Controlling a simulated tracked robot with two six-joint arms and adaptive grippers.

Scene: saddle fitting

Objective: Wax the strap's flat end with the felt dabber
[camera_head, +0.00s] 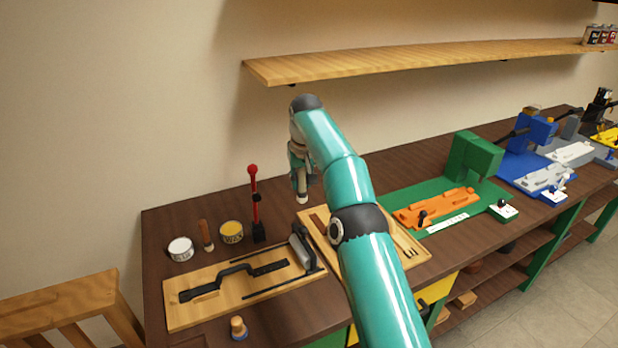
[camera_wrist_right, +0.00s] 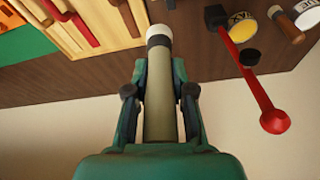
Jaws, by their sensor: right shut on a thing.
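My right gripper (camera_head: 302,172) is shut on the felt dabber, a pale round stick with a dark band and a whitish tip. The dabber (camera_head: 302,192) points down, above the back of the bench. In the right wrist view the gripper (camera_wrist_right: 157,92) has a finger on each side of the dabber (camera_wrist_right: 160,95), whose tip is clear of anything. A black strap (camera_head: 235,275) with a raised middle lies on the wooden board (camera_head: 200,313) at the front left. A yellow wax tin (camera_head: 231,232) stands behind the board and shows in the wrist view (camera_wrist_right: 242,27). My left gripper is out of view.
A red lever with a ball top (camera_head: 254,190) stands upright between the wax tin and my right gripper. A white tin (camera_head: 180,248) and a brown-handled tool (camera_head: 206,235) stand left. A wooden shelf (camera_head: 400,62) hangs above. Green and blue fixtures fill the right.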

